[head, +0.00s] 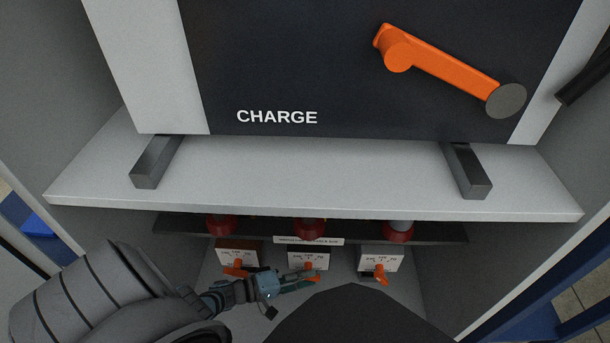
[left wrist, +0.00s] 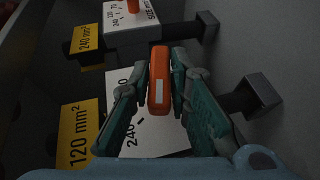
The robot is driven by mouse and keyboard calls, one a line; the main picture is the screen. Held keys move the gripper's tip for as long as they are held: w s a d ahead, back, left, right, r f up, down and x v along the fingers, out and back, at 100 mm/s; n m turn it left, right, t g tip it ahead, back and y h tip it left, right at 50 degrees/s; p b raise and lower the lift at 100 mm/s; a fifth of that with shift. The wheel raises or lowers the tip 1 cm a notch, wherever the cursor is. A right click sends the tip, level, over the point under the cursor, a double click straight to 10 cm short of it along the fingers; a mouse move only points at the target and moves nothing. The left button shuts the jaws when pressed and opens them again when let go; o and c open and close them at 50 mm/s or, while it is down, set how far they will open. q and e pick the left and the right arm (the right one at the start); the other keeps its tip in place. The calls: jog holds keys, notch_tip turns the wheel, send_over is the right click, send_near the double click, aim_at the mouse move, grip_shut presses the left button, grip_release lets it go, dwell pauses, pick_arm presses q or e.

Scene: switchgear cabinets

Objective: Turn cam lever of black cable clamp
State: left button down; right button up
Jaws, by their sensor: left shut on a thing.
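The black cable clamp (head: 308,254) is the middle one of three under the shelf, with a white scale plate on its front. Its orange cam lever (head: 315,279) is partly hidden by my left gripper (head: 298,280), which reaches in from the left. In the left wrist view, the orange lever (left wrist: 159,92) stands between the two fingers of my left gripper (left wrist: 160,75), which is shut on it. The white scale plate (left wrist: 165,133) shows behind it, partly covered by the fingers. My right gripper is not in view.
A brown clamp (head: 237,250) is to the left and a grey clamp (head: 380,260) to the right, both with orange levers close by. The shelf (head: 310,185) overhangs them. Above it is a dark CHARGE panel (head: 290,60) with a large orange handle (head: 440,68).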

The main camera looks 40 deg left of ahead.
pick_arm(q)
jog(key=shift+d, duration=0.1)
jog(key=c, duration=1.6)
grip_release()
jog(key=shift+o, duration=0.2)
jog(key=shift+s+a, duration=0.2)
jog(key=v, duration=1.1)
jog(key=shift+s, duration=0.25)
jog(key=shift+r, duration=0.1)
